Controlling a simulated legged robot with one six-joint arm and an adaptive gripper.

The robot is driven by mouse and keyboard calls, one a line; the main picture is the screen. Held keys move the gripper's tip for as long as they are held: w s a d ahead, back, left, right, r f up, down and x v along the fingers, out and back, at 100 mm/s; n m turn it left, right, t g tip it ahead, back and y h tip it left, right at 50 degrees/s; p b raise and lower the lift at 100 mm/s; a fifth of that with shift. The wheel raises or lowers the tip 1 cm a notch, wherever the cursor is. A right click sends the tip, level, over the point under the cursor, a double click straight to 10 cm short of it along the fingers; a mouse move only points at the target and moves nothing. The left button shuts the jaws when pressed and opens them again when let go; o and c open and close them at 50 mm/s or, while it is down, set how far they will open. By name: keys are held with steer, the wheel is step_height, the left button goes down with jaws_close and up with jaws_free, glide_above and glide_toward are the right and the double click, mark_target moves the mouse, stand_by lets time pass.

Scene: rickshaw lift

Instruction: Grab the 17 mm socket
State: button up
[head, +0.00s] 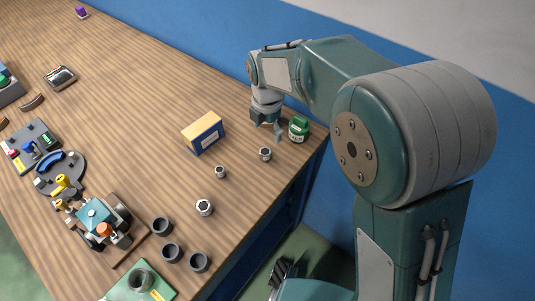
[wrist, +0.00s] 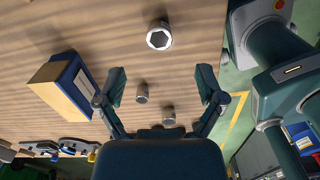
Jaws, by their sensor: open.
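Three metal sockets stand apart on the wooden table. One socket (head: 265,154) is nearest my gripper, and it also shows large at the top of the wrist view (wrist: 159,36). A smaller-looking socket (head: 220,172) stands to its left, also in the wrist view (wrist: 142,92). Another socket (head: 204,207) is closer to the front, also in the wrist view (wrist: 168,115). No size marking is readable, so I cannot tell which is 17 mm. My gripper (head: 266,127) is open and empty above the table, behind the nearest socket; its spread fingers show in the wrist view (wrist: 162,76).
A green jar (head: 298,127) stands close right of my gripper. A yellow and blue box (head: 203,132) stands to its left, also in the wrist view (wrist: 65,82). Several dark cups (head: 172,252) and a small machine model (head: 95,217) are toward the front left. The table edge is nearby at right.

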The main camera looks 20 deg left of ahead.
mark_target(265, 151)
steer(key=f, duration=0.2)
steer(key=a+f, duration=0.1)
steer(key=f, duration=0.1)
steer(key=shift+a+f, duration=0.15)
steer(key=f, duration=0.3)
steer(key=d+f, duration=0.1)
steer(key=shift+s+d+f, duration=0.1)
steer(key=shift+s+f, duration=0.2)
steer(key=shift+f, duration=0.3)
steer(key=shift+a+f, duration=0.1)
steer(key=shift+a, duration=0.2)
steer(key=c, duration=0.8)
jaws_close()
steer(key=shift+d, duration=0.15)
